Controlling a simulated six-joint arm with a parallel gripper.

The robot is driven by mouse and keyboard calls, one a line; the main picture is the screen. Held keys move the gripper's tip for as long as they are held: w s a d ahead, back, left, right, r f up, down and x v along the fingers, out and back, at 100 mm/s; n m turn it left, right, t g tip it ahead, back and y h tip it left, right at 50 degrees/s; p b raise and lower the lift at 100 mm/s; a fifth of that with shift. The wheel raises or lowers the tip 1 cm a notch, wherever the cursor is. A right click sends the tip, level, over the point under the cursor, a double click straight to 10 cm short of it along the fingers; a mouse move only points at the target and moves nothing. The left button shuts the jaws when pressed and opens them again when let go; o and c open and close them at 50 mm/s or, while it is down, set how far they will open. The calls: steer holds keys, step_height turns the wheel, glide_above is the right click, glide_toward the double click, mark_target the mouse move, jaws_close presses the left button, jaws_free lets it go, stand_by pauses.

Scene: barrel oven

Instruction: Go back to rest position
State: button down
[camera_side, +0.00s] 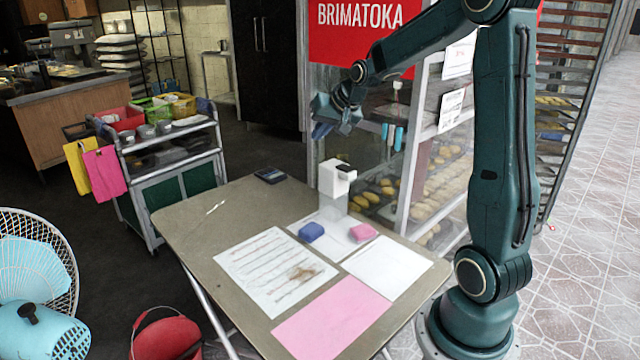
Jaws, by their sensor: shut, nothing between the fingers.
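The top of the bend is cut off by the picture edge.
A white dispenser-like object (336,180) stands below my gripper. Near it lie a blue block (311,231), a pink block (363,232), papers (275,270) and a dark phone-like object (270,175). A glass bread display (440,185) stands behind. A cart (170,150) is at left.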

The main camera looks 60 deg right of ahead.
steer(key=s+a+r+n+y, duration=0.1)
steer(key=s+a+r+n, duration=0.1)
steer(key=s+a, duration=0.45)
steer(key=s+a+r+n, duration=0.3)
steer(key=a, duration=0.7)
steer(key=s+a+f+n+g, duration=0.1)
steer(key=s+a+n, duration=0.1)
steer(key=s+a, duration=0.2)
steer(key=s+a+f+n+g+y, duration=0.1)
steer(key=s+a, duration=0.3)
steer(key=s, duration=0.6)
steer(key=shift+s+a+n, duration=0.25)
steer(key=shift+a+n, duration=0.1)
steer(key=shift+n, duration=0.25)
